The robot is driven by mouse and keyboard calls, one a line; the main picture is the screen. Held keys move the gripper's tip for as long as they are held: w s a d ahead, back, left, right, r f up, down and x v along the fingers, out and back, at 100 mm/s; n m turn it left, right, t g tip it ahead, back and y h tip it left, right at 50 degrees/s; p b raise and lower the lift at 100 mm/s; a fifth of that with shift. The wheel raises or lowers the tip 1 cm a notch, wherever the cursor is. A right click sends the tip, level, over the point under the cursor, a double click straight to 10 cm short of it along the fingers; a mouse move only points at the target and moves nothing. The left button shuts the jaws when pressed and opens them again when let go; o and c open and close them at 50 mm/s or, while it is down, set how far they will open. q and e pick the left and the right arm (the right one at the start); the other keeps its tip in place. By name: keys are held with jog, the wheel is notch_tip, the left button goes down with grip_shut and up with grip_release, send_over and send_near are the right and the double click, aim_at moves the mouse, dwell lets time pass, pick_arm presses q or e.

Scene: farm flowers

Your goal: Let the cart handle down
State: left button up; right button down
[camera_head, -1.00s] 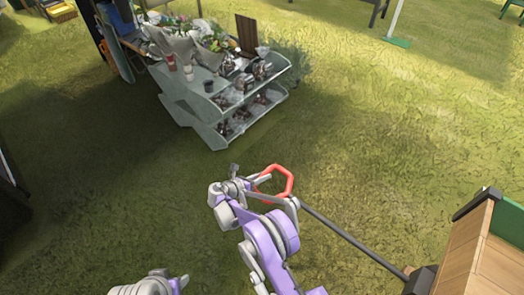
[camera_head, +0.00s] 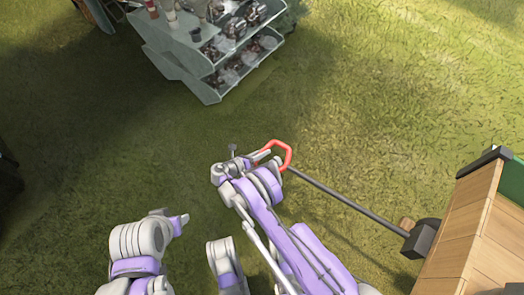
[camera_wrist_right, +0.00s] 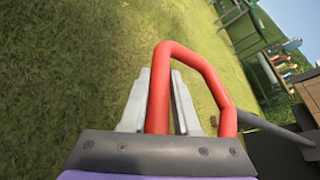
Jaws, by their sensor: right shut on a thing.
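The cart's red looped handle (camera_head: 288,152) sits at the end of a dark shaft (camera_head: 345,203). The shaft slopes from the wooden cart (camera_head: 460,240) at the right. My right gripper (camera_head: 264,157) is at the loop's left side. In the right wrist view the red handle (camera_wrist_right: 215,85) has one side between the two pale fingers of my right gripper (camera_wrist_right: 160,95), which is shut on it. The height of the loop above the grass is hard to judge. My left gripper (camera_head: 178,222) is at the lower left, empty-looking and apart from the cart; its finger gap is unclear.
A grey-green tiered stand (camera_head: 185,65) with pots and jars is at the top, beyond my grippers. Open grass (camera_head: 390,110) lies around the handle and between stand and cart. A dark object (camera_head: 8,175) is at the left edge.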

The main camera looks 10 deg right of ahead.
jog(key=c, duration=0.6)
grip_release()
jog(key=shift+s+d+r, duration=0.1)
jog(key=shift+d, duration=0.05)
jog(key=shift+c, duration=0.2)
jog(key=p+v, duration=0.2)
jog(key=v, duration=0.9)
